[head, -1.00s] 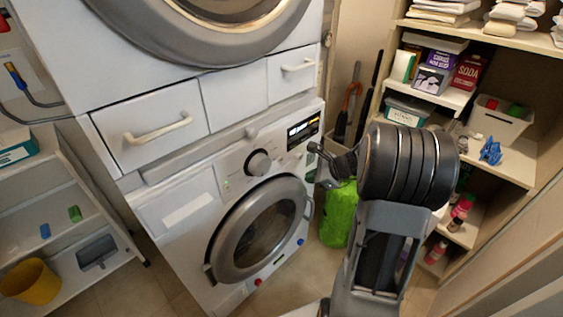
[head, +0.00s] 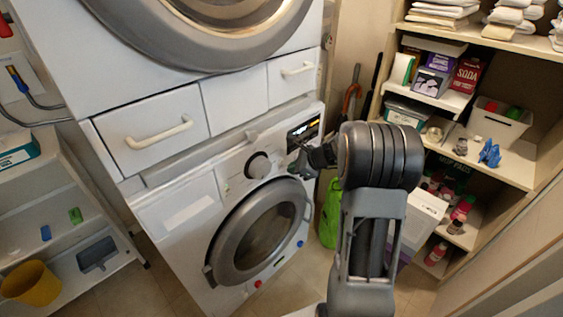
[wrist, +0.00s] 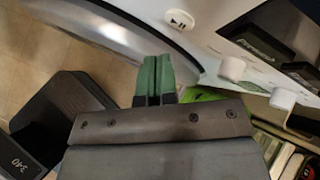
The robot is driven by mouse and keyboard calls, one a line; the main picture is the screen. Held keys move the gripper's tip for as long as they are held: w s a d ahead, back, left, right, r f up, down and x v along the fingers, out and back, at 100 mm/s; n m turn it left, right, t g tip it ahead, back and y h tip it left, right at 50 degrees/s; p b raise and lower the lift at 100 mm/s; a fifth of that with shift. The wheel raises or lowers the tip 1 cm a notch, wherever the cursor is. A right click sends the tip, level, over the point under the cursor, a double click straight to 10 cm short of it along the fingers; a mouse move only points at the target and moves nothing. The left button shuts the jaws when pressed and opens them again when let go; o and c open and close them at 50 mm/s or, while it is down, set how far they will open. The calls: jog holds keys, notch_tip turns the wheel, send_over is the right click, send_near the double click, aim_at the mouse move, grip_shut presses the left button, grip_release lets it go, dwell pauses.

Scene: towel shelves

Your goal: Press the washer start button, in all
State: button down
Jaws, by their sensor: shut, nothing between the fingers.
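The washer (head: 188,207) is the lower white machine, with a grey round door (head: 225,245), a dial (head: 258,165) and a dark display (head: 303,132). In the wrist view a round white start button (wrist: 180,19) with a play/pause mark sits on the white panel, left of a dark display (wrist: 262,38). My gripper (wrist: 154,62) is shut and empty; its green fingertips are below and left of the button in the picture, apart from it. In the head view my gripper is at the panel's right side, below the display; I cannot make out the button there.
Two white knob-like parts (wrist: 232,68) stick out from the panel near my gripper. A second machine's drawers (head: 150,130) sit above the washer. Stocked shelves (head: 510,165) stand right, a bright green bag (head: 330,215) beside the washer. Floor (head: 170,290) shows in front.

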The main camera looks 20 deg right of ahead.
jog(key=shift+w+a, duration=0.25)
jog(key=shift+w, duration=0.25)
jog(key=shift+w, duration=0.15)
dwell(1.8)
jog(key=shift+w+a, duration=0.2)
jog(key=shift+w, duration=0.05)
